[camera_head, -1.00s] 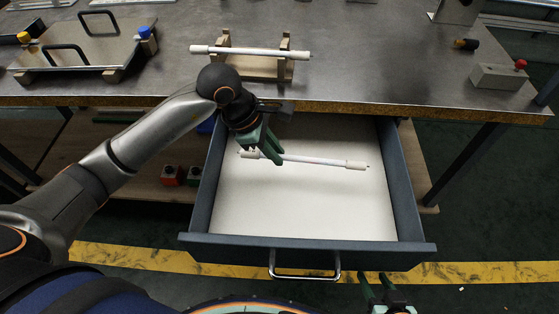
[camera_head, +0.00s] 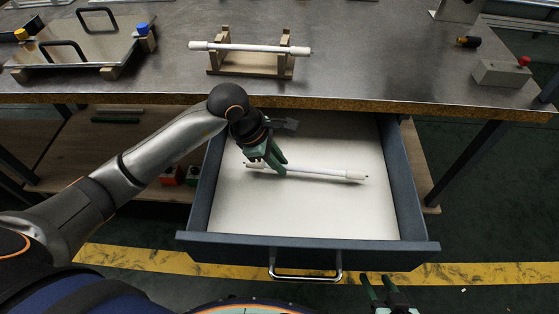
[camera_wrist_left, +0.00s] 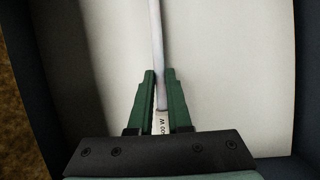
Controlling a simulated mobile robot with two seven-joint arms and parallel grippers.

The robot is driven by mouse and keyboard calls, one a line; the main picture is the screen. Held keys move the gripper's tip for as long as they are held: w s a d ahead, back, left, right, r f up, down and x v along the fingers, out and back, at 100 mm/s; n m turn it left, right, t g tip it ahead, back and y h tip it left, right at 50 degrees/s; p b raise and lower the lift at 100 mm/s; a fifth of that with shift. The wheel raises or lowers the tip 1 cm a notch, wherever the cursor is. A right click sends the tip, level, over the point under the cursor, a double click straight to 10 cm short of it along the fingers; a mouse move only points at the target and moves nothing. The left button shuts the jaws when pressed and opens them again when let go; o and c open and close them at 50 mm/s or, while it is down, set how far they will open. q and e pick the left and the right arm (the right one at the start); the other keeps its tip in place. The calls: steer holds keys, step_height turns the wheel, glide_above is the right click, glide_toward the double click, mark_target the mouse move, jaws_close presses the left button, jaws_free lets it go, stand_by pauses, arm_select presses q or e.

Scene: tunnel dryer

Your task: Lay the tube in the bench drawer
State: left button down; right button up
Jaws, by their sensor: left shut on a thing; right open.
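A white tube (camera_head: 322,173) with thicker end caps lies roughly level inside the outline of the open bench drawer (camera_head: 307,243). My left gripper (camera_head: 278,170) is shut on the tube near its left end. In the left wrist view the tube (camera_wrist_left: 157,40) runs between the green fingers of my left gripper (camera_wrist_left: 160,95), with printed text on its near end. I cannot tell whether the tube touches the drawer's pale floor. My right gripper (camera_head: 384,290) is open and empty at the bottom edge, in front of the drawer.
A second white tube (camera_head: 250,48) rests on a wooden rack (camera_head: 252,66) on the bench (camera_head: 380,60). A metal plate with handles (camera_head: 85,42) stands at the left, and a box with a red button (camera_head: 502,73) at the right. The drawer's front and right floor are clear.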

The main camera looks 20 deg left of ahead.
arm_select(q)
steer(key=c, duration=1.1)
jaws_free()
steer(key=shift+c, duration=0.2)
steer(key=shift+o, duration=1.4)
steer(key=shift+r+p, duration=0.55)
steer(key=shift+p, duration=0.1)
steer(key=p+v, duration=0.1)
steer(key=v, duration=1.1)
